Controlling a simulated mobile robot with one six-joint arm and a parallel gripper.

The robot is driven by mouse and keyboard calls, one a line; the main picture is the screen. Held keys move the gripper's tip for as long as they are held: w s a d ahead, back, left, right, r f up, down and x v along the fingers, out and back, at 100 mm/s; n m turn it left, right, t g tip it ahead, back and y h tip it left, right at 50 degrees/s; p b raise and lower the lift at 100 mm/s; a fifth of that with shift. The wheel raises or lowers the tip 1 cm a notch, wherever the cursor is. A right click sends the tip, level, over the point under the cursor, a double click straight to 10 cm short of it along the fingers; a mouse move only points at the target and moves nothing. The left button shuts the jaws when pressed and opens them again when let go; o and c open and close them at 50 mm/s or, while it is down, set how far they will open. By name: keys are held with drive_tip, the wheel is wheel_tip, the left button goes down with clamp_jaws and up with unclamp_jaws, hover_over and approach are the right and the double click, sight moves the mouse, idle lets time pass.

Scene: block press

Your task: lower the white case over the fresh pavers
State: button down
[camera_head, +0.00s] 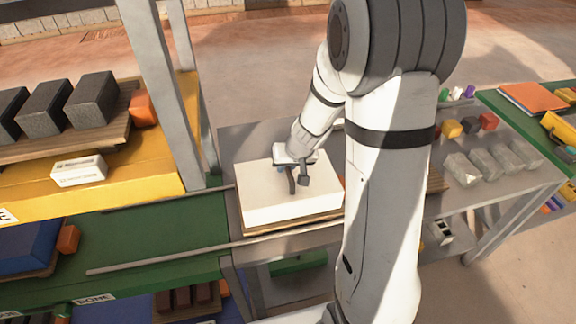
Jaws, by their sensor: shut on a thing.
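No pavers show under the case; whatever is beneath is hidden. My gripper (297,178) is over the top of the case, shut on a dark handle there. Several dark grey pavers (45,106) stand in a row on another board at the left, above a yellow surface.
A grey post (160,90) stands close left of the case. A long rail (160,259) runs along the front. Clear blocks (478,169) and small coloured blocks (470,125) lie right.

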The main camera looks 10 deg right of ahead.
drive_tip(key=shift+f+b, duration=0.35)
drive_tip(key=shift+b, duration=0.1)
idle(0.4)
drive_tip(key=c, duration=1.3)
unclamp_jaws()
drive_tip(key=shift+c, duration=0.2)
drive_tip(key=s+a+r+p, duration=0.1)
drive_tip(key=s+r+p, duration=0.1)
drive_tip(key=s+r, duration=1.1)
drive_tip(key=s+d+r+g+h, duration=0.1)
drive_tip(key=s+r, duration=0.3)
drive_tip(key=s, duration=0.5)
drive_tip(key=shift+d+r+g+h, duration=0.3)
drive_tip(key=shift+r+h, duration=0.05)
drive_tip(key=shift+h, duration=0.25)
